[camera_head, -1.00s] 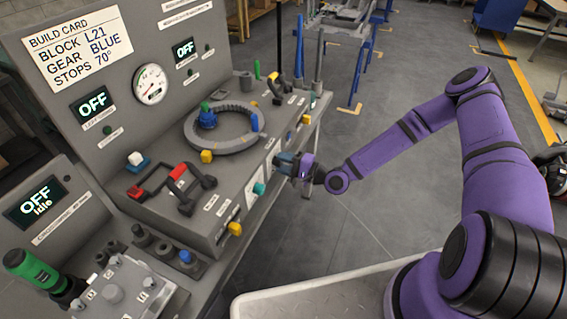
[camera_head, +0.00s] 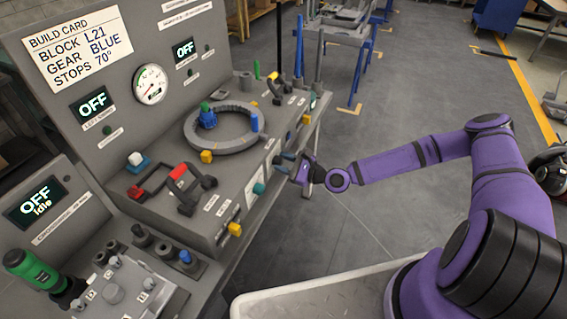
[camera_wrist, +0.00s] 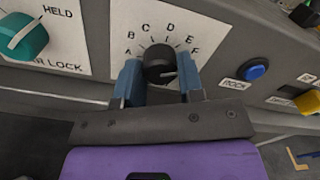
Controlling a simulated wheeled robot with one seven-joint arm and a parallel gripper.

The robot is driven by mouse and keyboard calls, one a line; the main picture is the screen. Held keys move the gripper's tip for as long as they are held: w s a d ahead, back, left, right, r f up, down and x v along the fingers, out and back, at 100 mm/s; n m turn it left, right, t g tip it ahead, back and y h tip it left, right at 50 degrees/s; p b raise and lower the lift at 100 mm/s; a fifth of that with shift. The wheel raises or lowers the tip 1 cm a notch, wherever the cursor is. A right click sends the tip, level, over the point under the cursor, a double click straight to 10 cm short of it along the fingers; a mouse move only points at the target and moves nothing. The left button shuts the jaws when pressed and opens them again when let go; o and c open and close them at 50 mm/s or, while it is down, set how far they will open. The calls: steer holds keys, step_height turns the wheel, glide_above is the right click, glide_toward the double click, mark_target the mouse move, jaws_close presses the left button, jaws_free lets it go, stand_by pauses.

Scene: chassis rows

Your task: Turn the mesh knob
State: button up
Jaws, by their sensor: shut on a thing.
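The knob is a small black dial knob (camera_wrist: 158,68) on a white plate lettered A to F on the front face of the bench console. The plate carries no readable "mesh" label in these views. My gripper (camera_wrist: 159,82) has its two blue fingers on either side of the knob, shut on it. In the wrist view a light line shows on the knob's right side, but I cannot tell exactly which letter it marks. In the head view my gripper (camera_head: 283,161) is at the console's front face, and the knob is hidden there by the fingers.
A teal knob (camera_wrist: 22,38) marked HELD and LOCK sits to the left of the lettered plate. A blue ROCK button (camera_wrist: 256,68) and a yellow button (camera_wrist: 307,102) are to the right. A ring gear (camera_head: 233,146) lies on the console top. The floor right of the bench is open.

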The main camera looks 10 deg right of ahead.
steer(key=shift+f+m, duration=0.1)
steer(key=shift+m, duration=0.6)
steer(key=o, duration=0.9)
steer(key=shift+d, duration=0.1)
steer(key=v, duration=1)
steer(key=shift+s+d, duration=0.25)
